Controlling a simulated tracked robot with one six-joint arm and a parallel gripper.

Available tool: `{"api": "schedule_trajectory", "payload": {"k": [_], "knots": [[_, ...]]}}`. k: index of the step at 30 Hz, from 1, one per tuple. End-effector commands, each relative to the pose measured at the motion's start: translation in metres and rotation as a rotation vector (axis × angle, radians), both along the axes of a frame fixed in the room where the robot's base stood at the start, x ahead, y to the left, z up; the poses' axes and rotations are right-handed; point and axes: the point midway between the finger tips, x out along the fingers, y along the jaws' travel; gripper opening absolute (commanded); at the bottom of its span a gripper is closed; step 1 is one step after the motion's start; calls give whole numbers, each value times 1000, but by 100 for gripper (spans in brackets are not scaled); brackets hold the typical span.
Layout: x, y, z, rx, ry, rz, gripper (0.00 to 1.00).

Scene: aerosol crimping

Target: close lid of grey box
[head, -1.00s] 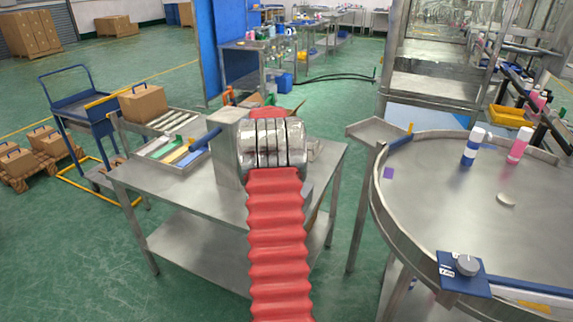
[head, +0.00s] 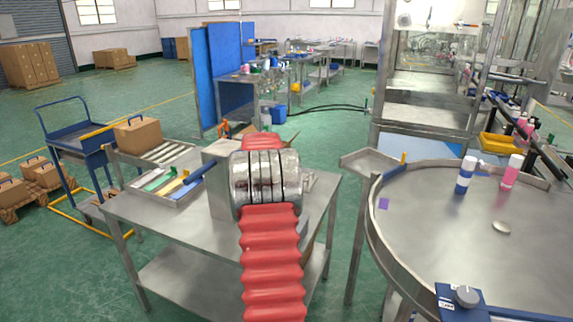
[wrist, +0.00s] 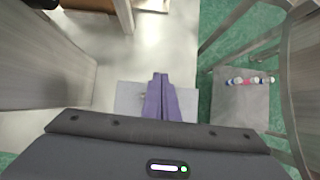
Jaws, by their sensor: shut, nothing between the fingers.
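A tall grey box-like shape (head: 221,185) stands on the metal table, partly behind my arm in the head view. I take it for the grey box; its lid and opening cannot be made out. In the wrist view my gripper (wrist: 160,78) has purple fingers pressed together, with nothing between them. They point over a pale metal surface, and a light grey square patch (wrist: 128,97) lies behind them. A large grey wall (wrist: 40,65) rises left of the fingers, apart from them. My arm hides the gripper in the head view.
A tray (head: 160,200) with coloured strips lies on the table's left part, near a cardboard box (head: 137,135). A blue trolley (head: 75,130) stands at left. A round metal table (head: 430,240) with bottles stands at right. A gap of green floor separates the tables.

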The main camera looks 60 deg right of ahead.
Motion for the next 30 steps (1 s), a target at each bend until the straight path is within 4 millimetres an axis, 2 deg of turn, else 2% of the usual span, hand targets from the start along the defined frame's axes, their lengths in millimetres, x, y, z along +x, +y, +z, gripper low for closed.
{"api": "schedule_trajectory", "payload": {"k": [3, 18, 30], "knots": [[0, -11, 12, 0, -1, -3, 0], [5, -42, 59, 0, -1, 0, 0], [6, -52, 76, 3, 0, 0, 0]]}}
